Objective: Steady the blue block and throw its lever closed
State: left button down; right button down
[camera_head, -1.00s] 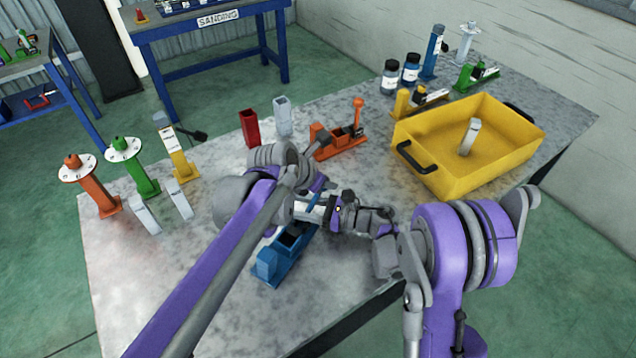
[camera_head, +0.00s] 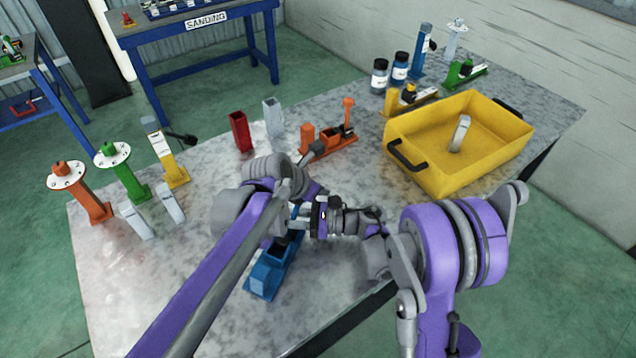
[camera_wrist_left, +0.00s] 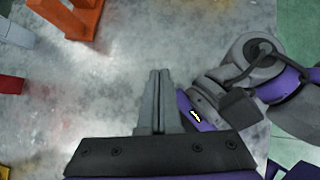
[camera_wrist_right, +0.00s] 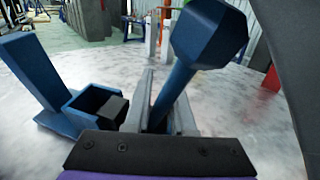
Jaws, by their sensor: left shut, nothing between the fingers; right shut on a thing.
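The blue block (camera_head: 268,274) stands on the metal table, partly hidden by my arms in the head view. In the right wrist view its box-shaped part (camera_wrist_right: 90,103) and tall end (camera_wrist_right: 32,68) show at left. Its lever (camera_wrist_right: 185,65), a rod with a big faceted knob, passes between the fingers of my right gripper (camera_wrist_right: 165,105), which is shut on the rod. The lever stands up, slightly tilted. My left gripper (camera_head: 307,154) is shut and empty, apart from the blue block, by the orange block. Its closed fingers (camera_wrist_left: 155,78) show over bare table in the left wrist view.
The orange block (camera_head: 328,146) stands just beyond my left gripper. A yellow bin (camera_head: 425,178) holding a grey part is at right. Red (camera_head: 241,132) and grey (camera_head: 273,118) holders stand behind; orange, green and yellow stands line the left. The table's front left is clear.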

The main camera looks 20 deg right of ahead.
pick_arm(q)
jog(key=shift+a, duration=0.1)
jog(key=v, duration=1.2)
jog(key=s+a+r+m+g+y, duration=0.1)
jog(key=s+a+r, duration=0.3)
jog(key=a, duration=0.6)
notch_tip(320, 180, up, 3)
jog(key=shift+f+m+g+y, duration=0.2)
jog(key=shift+m+g+y, duration=0.1)
jog(key=shift+m+y, duration=0.25)
jog(key=d+r+x, duration=0.1)
jog(key=d+x, duration=0.1)
jog(key=x, duration=1.1)
jog(key=shift+w+d+r, duration=0.2)
jog(key=shift+w+d, duration=0.05)
jog(key=shift+w, duration=0.15)
